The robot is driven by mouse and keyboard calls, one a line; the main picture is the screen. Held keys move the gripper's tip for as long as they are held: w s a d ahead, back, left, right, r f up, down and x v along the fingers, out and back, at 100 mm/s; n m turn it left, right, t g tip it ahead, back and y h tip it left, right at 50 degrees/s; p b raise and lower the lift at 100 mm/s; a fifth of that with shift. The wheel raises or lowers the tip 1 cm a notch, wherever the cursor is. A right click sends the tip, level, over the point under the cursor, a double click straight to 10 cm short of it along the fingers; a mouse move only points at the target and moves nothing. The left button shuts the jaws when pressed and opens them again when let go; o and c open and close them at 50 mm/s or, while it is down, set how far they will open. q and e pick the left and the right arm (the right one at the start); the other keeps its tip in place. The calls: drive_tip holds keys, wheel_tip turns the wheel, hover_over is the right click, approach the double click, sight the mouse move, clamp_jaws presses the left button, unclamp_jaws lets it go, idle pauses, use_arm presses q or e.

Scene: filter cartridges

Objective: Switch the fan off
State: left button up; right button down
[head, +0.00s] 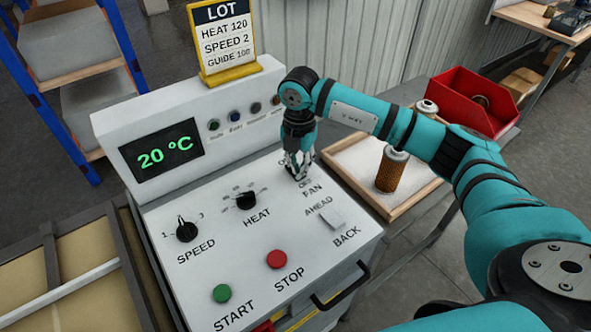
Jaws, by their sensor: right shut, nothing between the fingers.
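The white control cabinet (330,262) stands in the middle of the head view. Its FAN label (312,190) is on the right part of the sloped panel. My right gripper (299,177) is shut and points down at the panel just above this label. It covers the fan switch, so I cannot see the switch's position. I cannot tell whether the fingertips touch it. The display (163,150) reads 20 °C. My left gripper is not in view.
Near the fan are the HEAT knob (246,201), SPEED knob (187,231), AHEAD/BACK switch (332,218), green START button (222,293) and red STOP button (277,259).

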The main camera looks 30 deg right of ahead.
drive_tip(key=shift+r+p, duration=2.4)
drive_tip(key=shift+r, duration=1.1)
drive_tip(key=shift+f, duration=0.1)
